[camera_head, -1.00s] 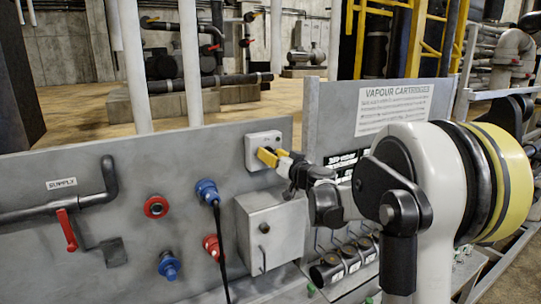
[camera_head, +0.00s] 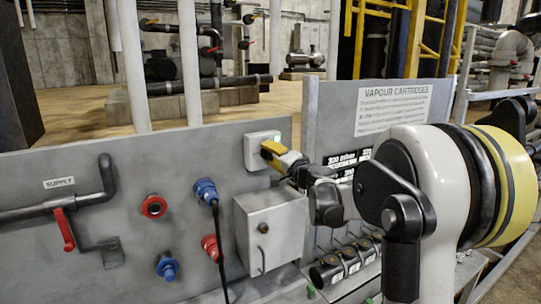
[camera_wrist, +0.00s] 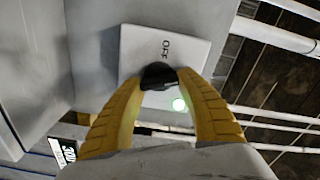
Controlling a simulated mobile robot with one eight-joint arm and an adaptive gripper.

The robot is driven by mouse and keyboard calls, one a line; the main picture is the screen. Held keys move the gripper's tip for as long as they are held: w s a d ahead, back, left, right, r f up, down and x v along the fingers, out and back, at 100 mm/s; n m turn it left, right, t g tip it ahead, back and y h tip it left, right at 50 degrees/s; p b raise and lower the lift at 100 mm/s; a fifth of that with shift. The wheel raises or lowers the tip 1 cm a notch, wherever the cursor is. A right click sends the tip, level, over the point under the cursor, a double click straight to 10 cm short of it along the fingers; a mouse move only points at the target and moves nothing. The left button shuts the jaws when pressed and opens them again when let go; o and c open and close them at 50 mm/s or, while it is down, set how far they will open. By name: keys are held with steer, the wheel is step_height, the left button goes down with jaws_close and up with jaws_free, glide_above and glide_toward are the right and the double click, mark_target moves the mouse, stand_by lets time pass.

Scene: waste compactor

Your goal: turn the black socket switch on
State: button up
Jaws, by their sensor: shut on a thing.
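The switch is a white square box (camera_head: 258,137) at the top edge of the grey panel, left of the cartridge sign. A round lamp (camera_wrist: 179,104) on the box glows green. My gripper (camera_head: 267,150) reaches the box from the right, and its yellow fingers (camera_wrist: 160,82) are shut on the black knob from both sides. The fingers hide part of the knob and the lower box face.
A grey metal box (camera_head: 268,228) juts out below the switch. Blue sockets (camera_head: 206,190) and red sockets (camera_head: 154,206) sit to the left, one blue with a black cable. A raised panel with a sign (camera_head: 393,107) stands close on the right.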

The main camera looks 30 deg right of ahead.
steer(key=shift+m, duration=2.2)
steer(key=o, duration=1.2)
steer(key=shift+w+f, duration=0.1)
steer(key=s, duration=1.2)
steer(key=shift+d, duration=0.2)
